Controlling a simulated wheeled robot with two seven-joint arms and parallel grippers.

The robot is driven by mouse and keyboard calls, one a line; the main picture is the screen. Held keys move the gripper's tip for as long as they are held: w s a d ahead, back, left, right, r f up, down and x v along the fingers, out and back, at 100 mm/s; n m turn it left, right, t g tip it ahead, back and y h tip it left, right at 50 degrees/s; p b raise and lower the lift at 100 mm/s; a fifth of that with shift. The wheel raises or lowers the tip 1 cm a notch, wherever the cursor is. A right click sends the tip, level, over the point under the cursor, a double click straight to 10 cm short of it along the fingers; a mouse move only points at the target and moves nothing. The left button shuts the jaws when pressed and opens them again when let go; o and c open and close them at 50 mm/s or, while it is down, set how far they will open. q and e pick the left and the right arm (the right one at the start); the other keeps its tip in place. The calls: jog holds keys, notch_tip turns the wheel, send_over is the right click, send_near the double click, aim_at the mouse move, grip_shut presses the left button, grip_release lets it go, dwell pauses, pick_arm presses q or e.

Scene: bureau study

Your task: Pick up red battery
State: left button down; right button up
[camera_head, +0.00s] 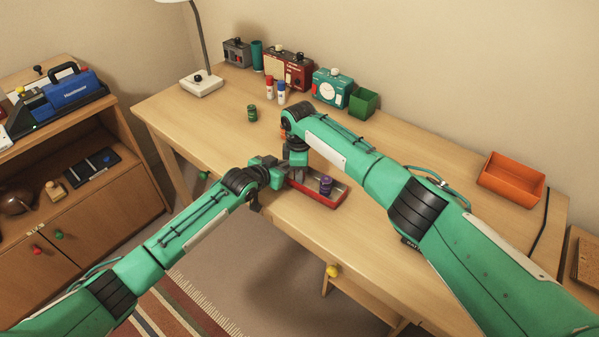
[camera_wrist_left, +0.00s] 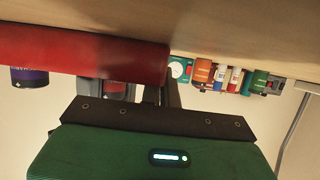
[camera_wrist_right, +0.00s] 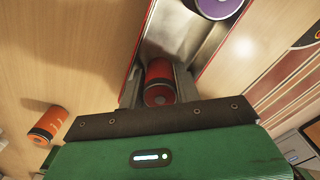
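The red battery (camera_wrist_right: 159,84) stands between the fingers of my right gripper (camera_wrist_right: 159,72), over the metal-floored red tray (camera_wrist_right: 140,45). Both fingers appear to touch its sides. In the head view my right gripper (camera_head: 297,166) points down at the tray (camera_head: 318,202), and the red battery is mostly hidden. My left gripper (camera_head: 284,173) is at the tray's left end. In the left wrist view its fingers (camera_wrist_left: 166,88) are close together at the end of the tray wall (camera_wrist_left: 80,52) and seem shut on it. A purple battery (camera_head: 326,185) stands in the tray.
An orange battery (camera_wrist_right: 48,124) stands on the desk beside the tray. A green can (camera_head: 252,113), red and blue-white tubes (camera_head: 281,92), boxes and a lamp (camera_head: 201,84) stand farther back. An orange bin (camera_head: 511,181) is at right. The desk's left part is clear.

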jog(key=c, duration=0.6)
jog(key=shift+o, duration=0.2)
notch_tip(320, 180, up, 10)
jog(key=shift+r, duration=0.1)
pick_arm(q)
jog(key=c, duration=2.1)
grip_release()
jog(key=o, duration=0.5)
